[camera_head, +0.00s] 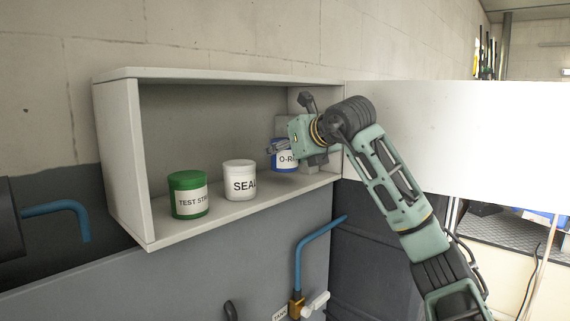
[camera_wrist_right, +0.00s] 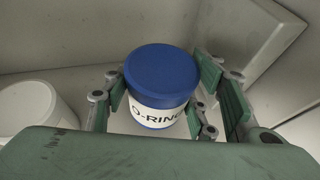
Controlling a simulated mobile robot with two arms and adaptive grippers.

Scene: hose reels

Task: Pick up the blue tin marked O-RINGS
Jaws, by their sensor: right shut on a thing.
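The blue tin (camera_head: 284,163) with a white label reading "O-R..." stands at the right end of the open wall cabinet, partly hidden by my right gripper (camera_head: 282,147). In the right wrist view the tin (camera_wrist_right: 160,75) shows its blue lid and label, upright between the fingers of my right gripper (camera_wrist_right: 158,98). The pads are on either side of the tin and the gripper is shut on it. The tin appears to be on the shelf, but its base is mostly hidden. My left gripper is not in view.
A white tin (camera_head: 240,183) marked "SEAL..." and a green tin (camera_head: 188,197) marked "TEST ST..." stand left on the cabinet shelf (camera_head: 222,216). The cabinet's side wall and open white door (camera_head: 440,140) are close to my right arm. Blue pipes (camera_head: 316,240) run below.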

